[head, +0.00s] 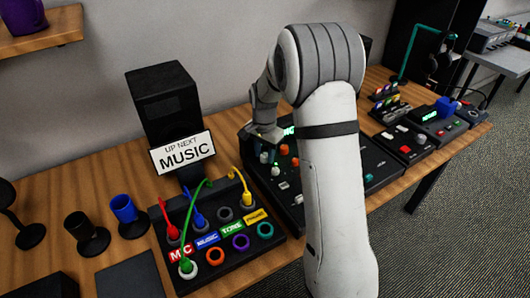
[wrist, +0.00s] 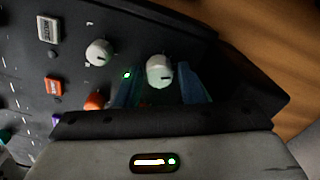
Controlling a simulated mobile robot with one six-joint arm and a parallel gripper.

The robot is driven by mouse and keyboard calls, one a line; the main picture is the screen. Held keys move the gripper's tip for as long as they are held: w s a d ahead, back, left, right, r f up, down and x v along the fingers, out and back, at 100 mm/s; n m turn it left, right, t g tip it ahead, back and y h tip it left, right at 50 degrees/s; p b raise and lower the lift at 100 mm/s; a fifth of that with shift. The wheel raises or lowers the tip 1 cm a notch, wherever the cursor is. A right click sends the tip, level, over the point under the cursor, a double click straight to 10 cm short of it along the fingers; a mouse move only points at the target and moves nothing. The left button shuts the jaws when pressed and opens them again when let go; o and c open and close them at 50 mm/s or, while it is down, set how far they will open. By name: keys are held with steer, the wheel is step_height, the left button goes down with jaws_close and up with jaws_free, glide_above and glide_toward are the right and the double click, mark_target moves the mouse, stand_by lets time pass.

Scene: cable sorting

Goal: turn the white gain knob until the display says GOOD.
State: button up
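A white knob (wrist: 159,71) with a dark pointer mark stands on the black mixer panel in the wrist view. My gripper (wrist: 160,88) has its two blue fingers on either side of this knob, with a small gap visible at each side, so it looks open. A second white knob (wrist: 98,52) is to the left, outside the fingers. In the head view my gripper (head: 264,134) is low over the mixer's back left part. A green-lit display (head: 289,131) is mostly hidden behind my arm, and its text cannot be read.
An orange knob (wrist: 95,100) is close to the left finger. A grey MUTE button (wrist: 48,29) is farther left. In the head view a patch box (head: 225,257) with red, blue, yellow and green cables stands left of the mixer. A MUSIC sign (head: 183,154) and black speaker (head: 163,100) stand behind.

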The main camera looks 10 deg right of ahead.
mark_target(264, 155)
steer(key=shift+r+p, duration=0.3)
steer(key=shift+r, duration=3.6)
steer(key=s+r+n+t+p, duration=0.1)
steer(key=s+r+n+p, duration=0.35)
steer(key=s+r, duration=0.8)
steer(key=s+r+n+t+p, duration=0.1)
steer(key=s+n, duration=0.4)
steer(key=s, duration=1.1)
steer(key=shift+s+d+t+p, duration=0.2)
steer(key=shift+t+p, duration=0.1)
steer(key=shift+p, duration=0.25)
